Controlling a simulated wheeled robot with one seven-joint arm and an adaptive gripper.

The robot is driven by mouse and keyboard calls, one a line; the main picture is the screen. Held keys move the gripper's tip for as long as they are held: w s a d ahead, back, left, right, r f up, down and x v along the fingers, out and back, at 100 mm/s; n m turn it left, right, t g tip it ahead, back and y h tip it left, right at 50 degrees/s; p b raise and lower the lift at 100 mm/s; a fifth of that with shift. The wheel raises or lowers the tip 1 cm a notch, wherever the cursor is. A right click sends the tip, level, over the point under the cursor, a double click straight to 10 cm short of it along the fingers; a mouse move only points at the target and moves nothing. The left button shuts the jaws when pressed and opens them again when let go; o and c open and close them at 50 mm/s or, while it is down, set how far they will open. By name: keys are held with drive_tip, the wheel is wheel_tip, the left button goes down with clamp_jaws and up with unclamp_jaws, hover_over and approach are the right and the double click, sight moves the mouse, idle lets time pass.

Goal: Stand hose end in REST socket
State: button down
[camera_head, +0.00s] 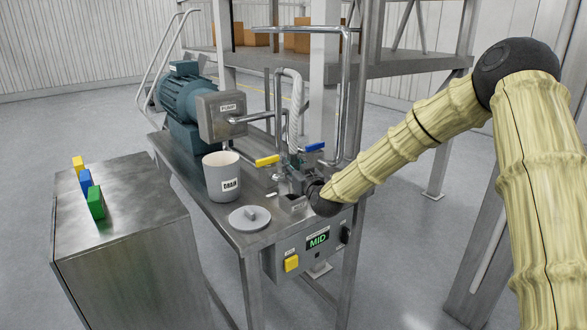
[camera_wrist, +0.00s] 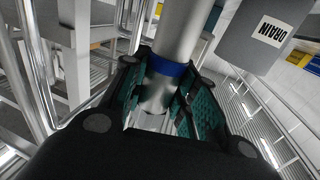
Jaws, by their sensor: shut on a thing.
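The white ribbed hose (camera_head: 297,100) arches over beside the steel pipes and comes down toward my gripper (camera_head: 292,178). In the wrist view, my gripper (camera_wrist: 163,100) is shut on the hose end (camera_wrist: 178,38), a grey tube with a blue band, between teal pads. In the head view the hose end is mostly hidden by my gripper and the valve parts. A small grey socket block (camera_head: 294,204) with a small label, too small to read surely, stands on the bench just below my gripper. I cannot tell whether the hose end touches it.
The DRAIN pot (camera_head: 221,172) stands left of my gripper, a round lid (camera_head: 249,218) in front of it. Yellow (camera_head: 267,160) and blue (camera_head: 315,147) levers flank the hose. The pump box (camera_head: 222,115) is behind; a panel reading MID (camera_head: 317,241) is in front.

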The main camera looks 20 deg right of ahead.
drive_tip(key=shift+f+b, duration=0.2)
drive_tip(key=shift+b, duration=0.1)
drive_tip(key=shift+f+b, duration=0.75)
drive_tip(key=shift+f, duration=0.3)
drive_tip(key=shift+f, duration=0.2)
drive_tip(key=shift+f+b, duration=0.2)
drive_tip(key=shift+b, duration=0.3)
drive_tip(key=shift+f+b, duration=0.8)
drive_tip(key=shift+f, duration=0.25)
drive_tip(key=c, duration=1)
unclamp_jaws()
drive_tip(key=shift+c, duration=0.2)
